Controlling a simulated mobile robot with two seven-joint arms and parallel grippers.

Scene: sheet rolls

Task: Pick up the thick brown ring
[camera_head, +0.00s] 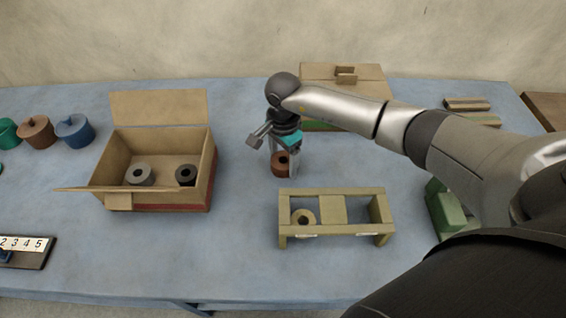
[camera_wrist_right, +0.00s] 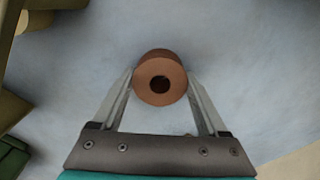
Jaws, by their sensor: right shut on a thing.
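The thick brown ring (camera_head: 280,164) is between the fingers of my right gripper (camera_head: 285,172), behind the wooden rack, in the head view. In the right wrist view the brown ring (camera_wrist_right: 160,80) shows its round face and dark hole, with a fingertip of the right gripper (camera_wrist_right: 160,84) against each side. The right gripper is shut on it. I cannot tell whether the ring touches the table or hangs just above it. My left gripper is not in view.
An open cardboard box (camera_head: 158,201) holds a grey and a black ring at left. A wooden rack (camera_head: 334,192) with a tan ring (camera_head: 303,217) stands in front. A closed box (camera_head: 345,77) is behind my right arm.

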